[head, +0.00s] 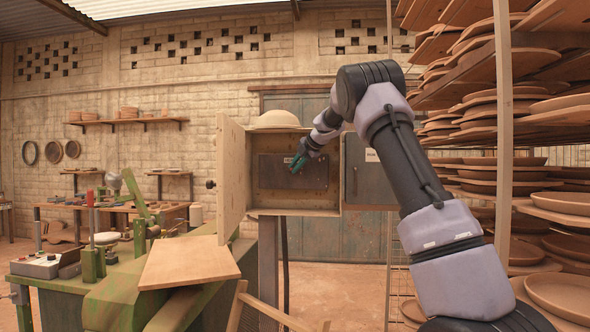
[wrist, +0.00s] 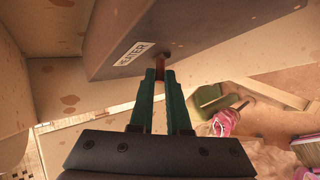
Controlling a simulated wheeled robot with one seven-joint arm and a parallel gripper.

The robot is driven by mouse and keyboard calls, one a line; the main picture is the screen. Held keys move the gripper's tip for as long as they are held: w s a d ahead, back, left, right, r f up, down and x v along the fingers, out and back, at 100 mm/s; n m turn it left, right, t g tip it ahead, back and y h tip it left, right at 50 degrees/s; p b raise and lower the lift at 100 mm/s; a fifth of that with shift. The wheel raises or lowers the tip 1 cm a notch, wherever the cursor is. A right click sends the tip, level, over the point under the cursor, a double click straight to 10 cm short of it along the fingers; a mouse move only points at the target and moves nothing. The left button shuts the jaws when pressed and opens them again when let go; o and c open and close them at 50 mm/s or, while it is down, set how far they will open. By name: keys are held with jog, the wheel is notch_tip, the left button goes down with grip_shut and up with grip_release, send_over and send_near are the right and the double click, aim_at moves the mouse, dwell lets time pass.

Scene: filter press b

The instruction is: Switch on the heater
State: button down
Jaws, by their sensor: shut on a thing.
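An open control box (head: 325,212) holds a dark panel (head: 312,183), which also shows in the wrist view (wrist: 190,25). A white label (wrist: 131,53) on the panel reads "EATER", its first letter unclear. In the head view my gripper (head: 297,164) reaches into the box from the right. The lever is hidden there, and I cannot tell its on or off position.
The box door (head: 231,180) stands open on the left. A closed grey box (head: 368,180) adjoins on the right. Racks of plates (head: 503,130) stand right; a cluttered green bench (head: 62,284) and tilted board (head: 188,262) stand left.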

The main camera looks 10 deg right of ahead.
jog(key=shift+w+r+g, duration=0.15)
jog(key=shift+g, duration=0.45)
jog(key=c, duration=0.9)
grip_release()
jog(key=shift+r, duration=0.1)
